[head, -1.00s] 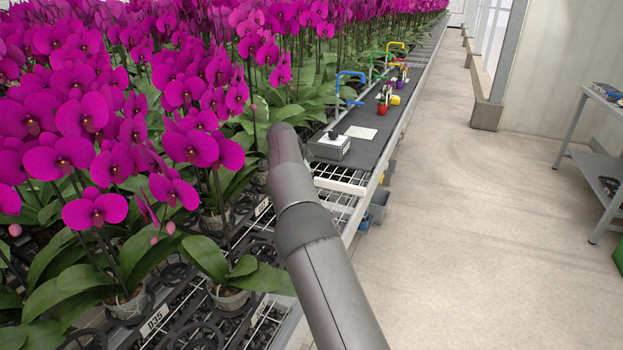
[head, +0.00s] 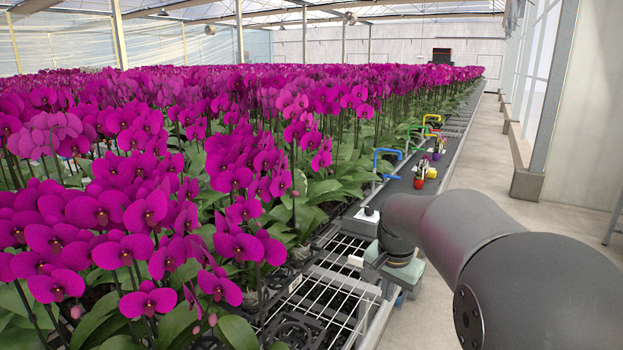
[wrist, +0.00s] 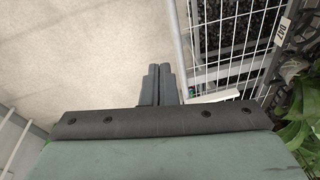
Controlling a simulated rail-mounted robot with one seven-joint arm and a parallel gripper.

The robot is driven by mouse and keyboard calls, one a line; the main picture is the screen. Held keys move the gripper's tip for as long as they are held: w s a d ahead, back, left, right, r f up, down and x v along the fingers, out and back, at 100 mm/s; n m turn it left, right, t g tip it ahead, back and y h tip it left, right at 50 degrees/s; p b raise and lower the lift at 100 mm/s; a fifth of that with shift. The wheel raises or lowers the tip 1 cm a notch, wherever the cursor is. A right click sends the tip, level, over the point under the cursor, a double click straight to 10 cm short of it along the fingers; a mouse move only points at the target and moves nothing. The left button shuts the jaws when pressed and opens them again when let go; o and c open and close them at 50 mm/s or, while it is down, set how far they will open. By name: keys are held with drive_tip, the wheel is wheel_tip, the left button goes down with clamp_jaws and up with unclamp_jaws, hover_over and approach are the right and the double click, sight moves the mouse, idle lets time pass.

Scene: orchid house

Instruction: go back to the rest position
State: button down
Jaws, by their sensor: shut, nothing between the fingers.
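My gripper (wrist: 158,70) points down in the wrist view, its two fingers pressed together with nothing between them. The pale floor lies below and to the left of the fingertips, and the bench edge is just to their right. In the head view my arm comes in from the right and ends at the grey-green gripper body (head: 402,272) beside the bench edge. The fingertips are hidden there.
Rows of magenta orchids (head: 150,210) fill the bench on the left. A wire rack (head: 320,285) lies bare at its near edge. Blue, green and yellow hooked pipes and small pots (head: 420,176) stand farther along. The aisle floor (head: 475,165) on the right is clear.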

drive_tip(key=s+a+f+n+g+p, duration=0.1)
drive_tip(key=s+n, duration=0.3)
drive_tip(key=s, duration=1)
drive_tip(key=s+a+f+n+g+p, duration=0.1)
drive_tip(key=s+n, duration=0.3)
drive_tip(key=s, duration=1)
drive_tip(key=shift+a+f+y+p, duration=0.15)
drive_tip(key=shift+a+y+p, duration=0.2)
drive_tip(key=shift+p, duration=0.3)
